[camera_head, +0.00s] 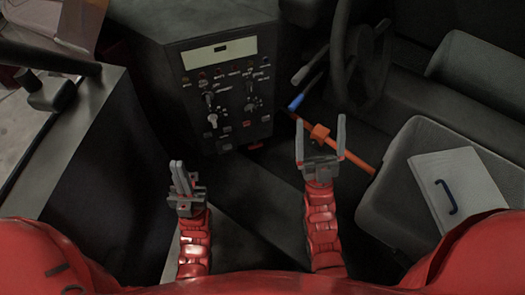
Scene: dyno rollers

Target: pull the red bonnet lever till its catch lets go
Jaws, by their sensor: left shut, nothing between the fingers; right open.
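A small red-orange piece (256,146) shows low at the front bottom edge of the dark control box; it looks like the red bonnet lever, but it is too small to tell its catch. My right gripper (320,122) is open, right of that piece. An orange bar (355,160) with an orange block (320,132) shows between and behind its fingers; I cannot tell if they touch. My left gripper (178,164) is shut and empty, left of and nearer than the red-orange piece, apart from it.
The control box (222,85) carries several knobs and switches. A blue-tipped stalk (296,102) and a steering wheel (340,60) are at the upper right. A dark door panel (95,150) stands left.

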